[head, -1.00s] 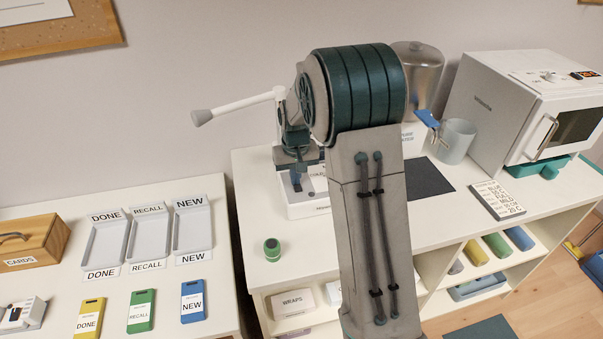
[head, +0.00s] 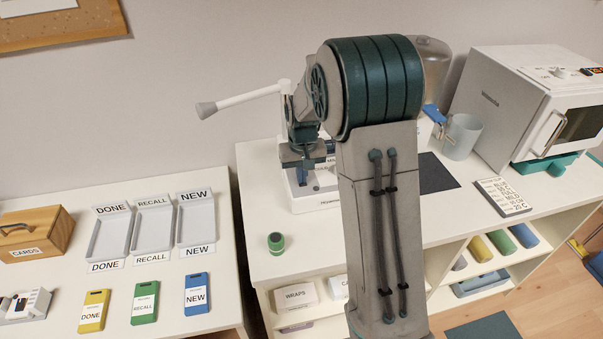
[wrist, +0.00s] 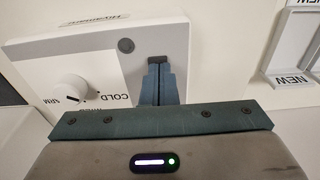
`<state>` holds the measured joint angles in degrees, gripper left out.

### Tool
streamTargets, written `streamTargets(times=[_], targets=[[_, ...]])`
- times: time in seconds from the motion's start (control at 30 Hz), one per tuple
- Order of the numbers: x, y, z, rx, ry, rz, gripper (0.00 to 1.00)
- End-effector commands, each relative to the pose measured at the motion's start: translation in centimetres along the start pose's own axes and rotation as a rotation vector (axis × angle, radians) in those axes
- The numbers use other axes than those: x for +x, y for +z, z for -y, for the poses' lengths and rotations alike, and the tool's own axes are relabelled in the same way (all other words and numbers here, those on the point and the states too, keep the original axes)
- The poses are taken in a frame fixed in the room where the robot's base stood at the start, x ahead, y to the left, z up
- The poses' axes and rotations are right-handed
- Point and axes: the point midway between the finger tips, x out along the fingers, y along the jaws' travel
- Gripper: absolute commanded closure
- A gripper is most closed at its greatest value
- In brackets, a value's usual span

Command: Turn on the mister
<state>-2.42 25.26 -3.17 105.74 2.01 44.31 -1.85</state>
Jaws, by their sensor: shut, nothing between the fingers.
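The mister appears to be the white device (head: 318,201) on the counter, with a white arm and grey nozzle (head: 206,109) reaching left above it; its label is too small to read. In the wrist view its white panel (wrist: 48,58) has a round white knob (wrist: 72,90) between upside-down words, one reading COLD, and a dark round button (wrist: 126,45). My gripper (head: 301,184) is over this panel. Its shut, empty fingers (wrist: 158,66) show just right of the dark button in the wrist view. I cannot tell whether they touch the panel. My arm hides part of the device.
A green-capped item (head: 276,243) stands at the counter's left front. A metal dispenser (head: 430,68), grey mug (head: 461,136) and microwave-like box (head: 505,100) stand to the right. Labelled trays (head: 153,228) and coloured tags lie on the left table. A gap separates the two surfaces.

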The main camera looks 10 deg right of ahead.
Motion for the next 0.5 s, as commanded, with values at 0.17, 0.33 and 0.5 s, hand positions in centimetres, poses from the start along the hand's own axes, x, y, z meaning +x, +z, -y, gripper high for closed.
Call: streamTargets(times=[0.17,0.33,0.5], targets=[[-1.1,0.0,0.0,0.000,0.000,0.001,1.00],[-4.2,-0.1,0.0,0.000,0.000,0.000,1.00],[-7.5,-0.2,0.0,0.000,0.000,-0.007,1.00]])
